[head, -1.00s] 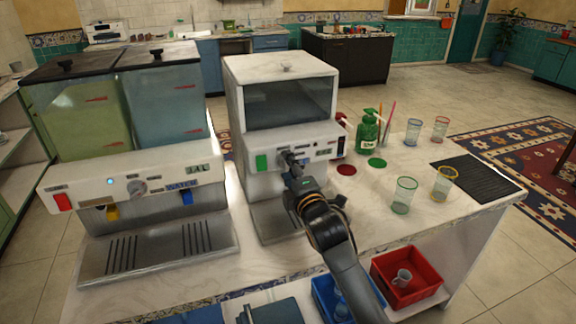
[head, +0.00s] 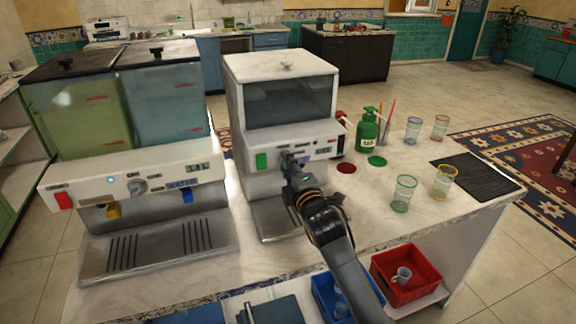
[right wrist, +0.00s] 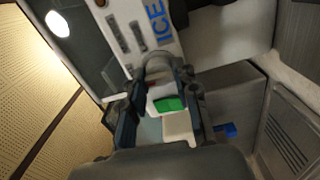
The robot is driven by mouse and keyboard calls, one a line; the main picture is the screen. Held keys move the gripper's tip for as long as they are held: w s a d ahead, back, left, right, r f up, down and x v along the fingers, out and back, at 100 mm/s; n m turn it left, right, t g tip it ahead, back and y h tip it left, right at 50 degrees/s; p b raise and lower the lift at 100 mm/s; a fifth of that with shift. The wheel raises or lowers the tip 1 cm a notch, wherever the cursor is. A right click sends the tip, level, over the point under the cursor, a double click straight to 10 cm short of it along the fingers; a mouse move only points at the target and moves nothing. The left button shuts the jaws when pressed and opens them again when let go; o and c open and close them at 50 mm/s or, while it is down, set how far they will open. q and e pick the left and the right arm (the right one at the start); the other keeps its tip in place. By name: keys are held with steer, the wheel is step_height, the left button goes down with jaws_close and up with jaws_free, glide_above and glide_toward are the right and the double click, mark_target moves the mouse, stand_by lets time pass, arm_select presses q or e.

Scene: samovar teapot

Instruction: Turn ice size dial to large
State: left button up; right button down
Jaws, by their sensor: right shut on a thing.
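The white ice machine (head: 281,88) stands on the counter, with a dark window on top and a front panel with a green button (head: 262,161), a small display and a dial. My right gripper (head: 290,163) is at the middle of this panel, shut on the dial, which it mostly hides in the head view. In the right wrist view the grey rounded dial (right wrist: 156,63) shows between the fingers, below the blue ICE lettering (right wrist: 155,20). The dial's size marks are too small to read. My left gripper is not in view.
A drink dispenser (head: 135,190) with two tanks stands to the left. On the right are a green pump bottle (head: 368,130), several glasses, a dark ribbed mat (head: 476,175) and red and green discs. A red bin (head: 410,278) sits below the counter.

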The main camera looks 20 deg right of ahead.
steer(key=shift+m+p, duration=2.7)
steer(key=shift+m, duration=4)
steer(key=c, duration=1)
jaws_free()
